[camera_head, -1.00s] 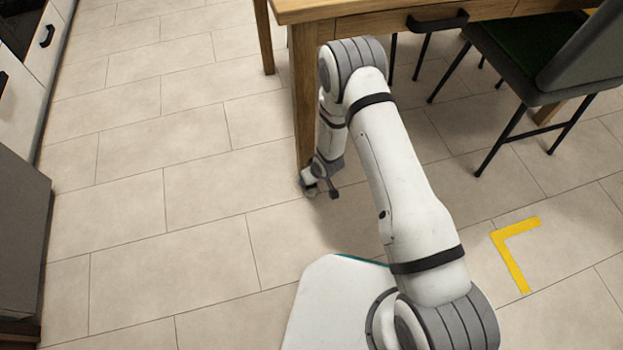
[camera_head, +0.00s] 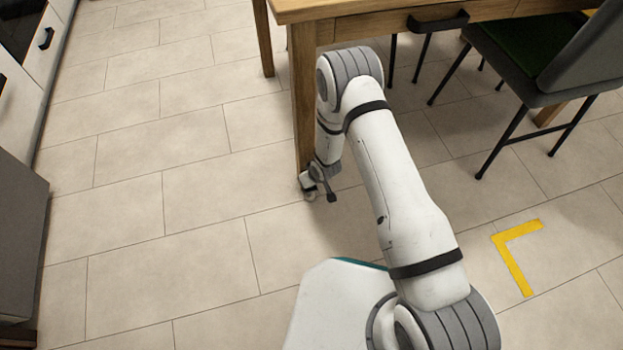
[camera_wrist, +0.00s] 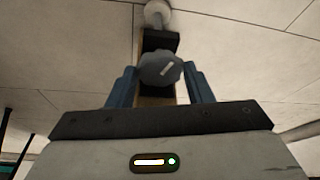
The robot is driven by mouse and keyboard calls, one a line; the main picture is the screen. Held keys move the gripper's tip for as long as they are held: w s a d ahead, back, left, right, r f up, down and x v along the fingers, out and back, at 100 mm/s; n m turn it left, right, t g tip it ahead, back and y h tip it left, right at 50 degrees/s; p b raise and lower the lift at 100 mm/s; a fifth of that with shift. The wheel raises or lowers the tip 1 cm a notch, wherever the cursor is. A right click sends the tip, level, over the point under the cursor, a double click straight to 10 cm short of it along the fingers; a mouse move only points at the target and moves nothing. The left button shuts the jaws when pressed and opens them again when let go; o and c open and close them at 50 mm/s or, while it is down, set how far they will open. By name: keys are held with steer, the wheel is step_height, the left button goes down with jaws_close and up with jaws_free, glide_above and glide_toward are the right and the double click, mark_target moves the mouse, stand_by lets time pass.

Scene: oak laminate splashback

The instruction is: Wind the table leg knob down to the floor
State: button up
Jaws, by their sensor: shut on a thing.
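The wooden table leg (camera_head: 303,100) stands at the front left corner of the table. My gripper (camera_head: 309,190) is low at its bottom end, where the knob is too small to make out. In the wrist view, my gripper (camera_wrist: 160,75) has its two blue fingers shut on the sides of a grey lobed knob (camera_wrist: 155,72). The knob bears a pale, slanted mark. Beyond it are a black block (camera_wrist: 160,41) and a round, pale foot (camera_wrist: 157,14) against the floor tiles. I cannot tell whether the foot touches the floor.
The wooden table (camera_head: 370,20) has a drawer with a black handle (camera_head: 438,21). A chair (camera_head: 535,70) stands at the right, and a yellow corner mark (camera_head: 515,250) lies on the floor. Cabinets (camera_head: 20,110) line the left edge. The tiled floor between is clear.

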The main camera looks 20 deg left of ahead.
steer(key=shift+c, duration=0.6)
steer(key=shift+m, duration=0.3)
steer(key=shift+s+a+m+t+h+b, duration=0.1)
steer(key=shift+m+t+h+b, duration=0.25)
steer(key=shift+m, duration=0.25)
steer(key=m, duration=0.2)
steer(key=shift+s+a+r+m+h, duration=0.1)
steer(key=shift+a+m+h, duration=0.05)
steer(key=shift+m+h, duration=0.2)
steer(key=shift+a+r+m+t+h+p, duration=0.1)
steer(key=shift+m+t+h+p, duration=0.3)
steer(key=shift+m+p, duration=0.75)
steer(key=shift+a+m+h+p, duration=0.1)
steer(key=shift+m+h+p, duration=0.4)
steer(key=shift+m+p, duration=0.7)
steer(key=shift+f, duration=0.2)
steer(key=o, duration=1)
